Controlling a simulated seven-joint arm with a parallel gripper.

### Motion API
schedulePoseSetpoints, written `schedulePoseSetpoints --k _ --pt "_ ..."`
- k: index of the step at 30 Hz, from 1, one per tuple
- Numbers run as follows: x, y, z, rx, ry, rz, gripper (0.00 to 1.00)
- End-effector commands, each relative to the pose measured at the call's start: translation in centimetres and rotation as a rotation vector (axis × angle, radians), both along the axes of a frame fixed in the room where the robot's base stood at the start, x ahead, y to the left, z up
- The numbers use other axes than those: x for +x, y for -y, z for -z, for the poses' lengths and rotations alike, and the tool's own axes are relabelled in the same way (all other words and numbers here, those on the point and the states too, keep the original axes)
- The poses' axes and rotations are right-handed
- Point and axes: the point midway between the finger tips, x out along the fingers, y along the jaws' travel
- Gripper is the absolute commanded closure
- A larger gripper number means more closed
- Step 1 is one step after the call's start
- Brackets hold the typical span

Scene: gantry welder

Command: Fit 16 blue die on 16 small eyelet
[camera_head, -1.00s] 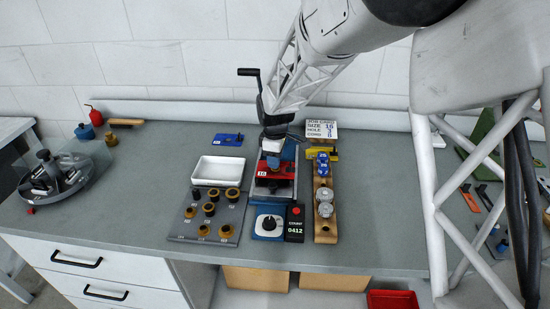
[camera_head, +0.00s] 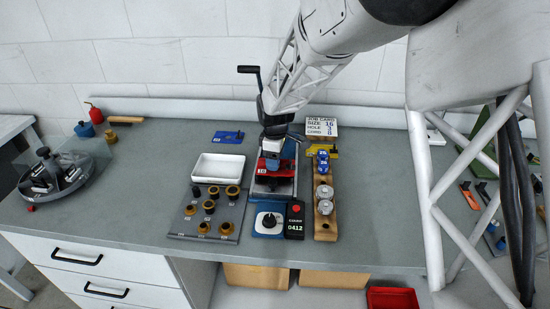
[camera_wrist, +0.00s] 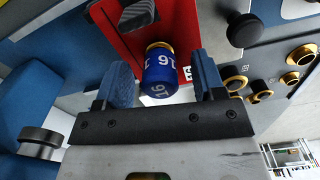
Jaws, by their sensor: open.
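A blue die (camera_wrist: 161,76) marked 16 shows between the two blue fingers of my gripper (camera_wrist: 163,68) in the wrist view. The fingers are open, with a gap on each side of the die. A gold ring (camera_wrist: 158,46) shows at the die's far end, against the red plate (camera_wrist: 118,30); I cannot tell whether it is an eyelet or part of the die. In the head view the red plate (camera_head: 280,168), labelled 16, sits in the press, and my gripper hides the die. Another blue piece marked 16 (camera_head: 323,162) stands on the wooden rack (camera_head: 325,228).
The press with its crank (camera_head: 248,69) rises beside my arm. A board (camera_head: 182,229) with several brass-and-black rings lies to the left, below a white tray (camera_head: 218,178). A counter box (camera_head: 295,226) and a dial box (camera_head: 257,230) stand in front.

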Motion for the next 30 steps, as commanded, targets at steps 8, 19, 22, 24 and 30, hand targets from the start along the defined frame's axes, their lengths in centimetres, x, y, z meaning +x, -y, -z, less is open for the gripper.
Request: schedulePoseSetpoints --k 8,19,22,24,30 --pt "0.0 0.0 -0.7 0.0 0.001 0.0 0.37" --pt "0.0 0.0 -5.0 0.001 0.002 0.0 0.37" --pt "0.0 0.0 -6.1 0.0 0.0 0.0 0.37" --pt "0.0 0.0 -6.8 0.0 0.001 0.0 0.37" --pt "0.0 0.0 -7.8 0.0 0.0 0.0 0.37"
